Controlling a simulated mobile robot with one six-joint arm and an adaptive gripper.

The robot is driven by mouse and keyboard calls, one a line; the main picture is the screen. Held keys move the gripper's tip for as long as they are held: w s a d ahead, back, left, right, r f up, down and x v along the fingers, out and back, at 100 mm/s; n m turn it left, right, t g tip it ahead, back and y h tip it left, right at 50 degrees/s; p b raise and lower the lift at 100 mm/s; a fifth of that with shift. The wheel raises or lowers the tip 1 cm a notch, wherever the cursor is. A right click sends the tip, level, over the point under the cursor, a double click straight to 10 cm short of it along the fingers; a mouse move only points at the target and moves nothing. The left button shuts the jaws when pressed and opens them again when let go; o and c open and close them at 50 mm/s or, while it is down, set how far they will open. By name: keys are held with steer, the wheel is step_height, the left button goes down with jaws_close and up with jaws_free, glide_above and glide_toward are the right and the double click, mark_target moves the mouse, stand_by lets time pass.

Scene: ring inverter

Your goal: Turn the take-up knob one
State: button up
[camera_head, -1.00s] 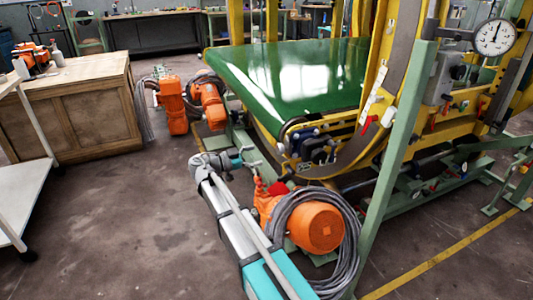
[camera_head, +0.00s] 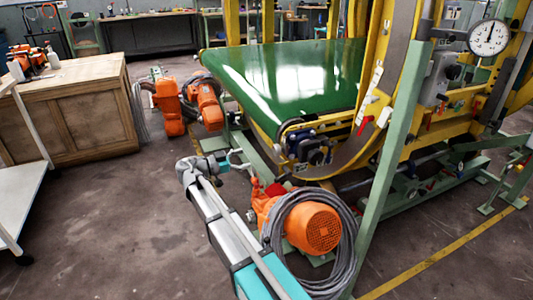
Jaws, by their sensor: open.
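My gripper (camera_head: 243,160) is at the end of my teal and grey arm, left of the green conveyor's lower end. Its thin fingers are spread and hold nothing that I can see. The green belt (camera_head: 290,80) slopes down to a roller end with a cluster of dark and blue parts (camera_head: 311,150) beside it. My gripper is apart from this cluster, to its left. I cannot make out which part is take-up knob one; it is too small or hidden.
An orange motor (camera_head: 314,228) with coiled grey cable (camera_head: 349,240) sits right of my arm. Two more orange motors (camera_head: 168,107) stand behind, near a wooden cabinet (camera_head: 90,118). A green post (camera_head: 390,170) rises at right. Floor (camera_head: 110,230) at left is clear.

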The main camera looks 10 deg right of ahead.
mark_target(274, 151)
steer(key=n, duration=0.9)
steer(key=a+n, duration=0.1)
steer(key=n, duration=1.9)
steer(key=shift+s+a, duration=0.25)
steer(key=shift+a, duration=0.15)
steer(key=shift+d, duration=0.1)
steer(key=x, duration=1.3)
steer(key=shift+w+d, duration=0.1)
steer(key=shift+d, duration=0.2)
steer(key=c, duration=1.2)
steer(key=shift+o, duration=0.2)
